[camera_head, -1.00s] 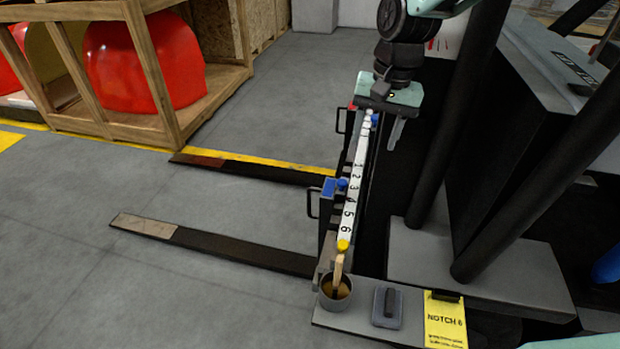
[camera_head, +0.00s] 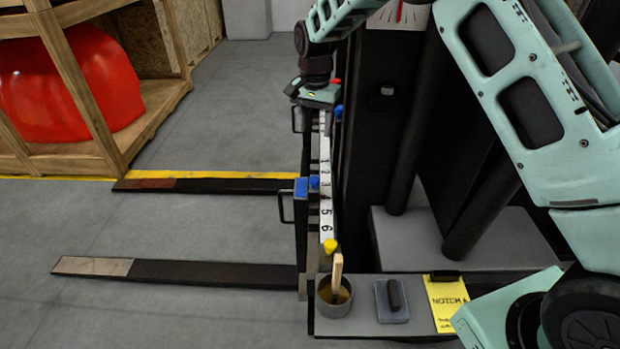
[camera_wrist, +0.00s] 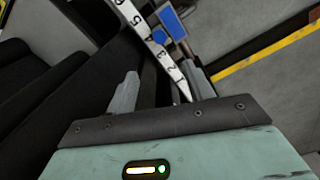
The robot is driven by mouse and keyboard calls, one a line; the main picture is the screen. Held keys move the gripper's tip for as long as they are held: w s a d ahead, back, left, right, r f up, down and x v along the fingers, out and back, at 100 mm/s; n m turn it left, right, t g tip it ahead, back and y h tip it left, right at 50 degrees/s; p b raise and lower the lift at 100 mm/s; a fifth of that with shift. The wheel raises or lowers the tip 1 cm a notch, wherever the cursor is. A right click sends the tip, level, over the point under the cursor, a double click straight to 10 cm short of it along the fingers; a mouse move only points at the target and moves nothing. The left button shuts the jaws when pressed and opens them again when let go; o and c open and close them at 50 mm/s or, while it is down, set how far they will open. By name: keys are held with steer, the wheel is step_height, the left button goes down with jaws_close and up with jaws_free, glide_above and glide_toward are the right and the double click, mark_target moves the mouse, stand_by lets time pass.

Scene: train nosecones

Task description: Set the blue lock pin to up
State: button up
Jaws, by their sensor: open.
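A white numbered strip (camera_head: 326,205) runs along the fork carriage. Beside its 3 are a round blue knob (camera_head: 314,182) and a square blue block (camera_head: 301,188); which one is the lock pin I cannot tell. Both also show in the wrist view, the knob (camera_wrist: 158,36) and the block (camera_wrist: 172,24), ahead of the fingertips. Another blue knob (camera_head: 339,111) sits near the strip's far end. My gripper (camera_wrist: 163,72) is open, with its fingers apart and the strip's low-number end between them in the picture. Its fingers are hidden in the head view.
A yellow knob (camera_head: 330,246) ends the strip's near side. A grey cup (camera_head: 333,297) with a wooden stick, a dark-handled block (camera_head: 392,300) and a yellow note (camera_head: 448,301) rest on the ledge. Two forks extend left. A dark mast (camera_head: 375,150) stands right of the strip.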

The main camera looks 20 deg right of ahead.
mark_target(314, 179)
step_height(314, 179, down, 17)
steer(key=shift+f+b, duration=0.1)
steer(key=shift+b, duration=0.95)
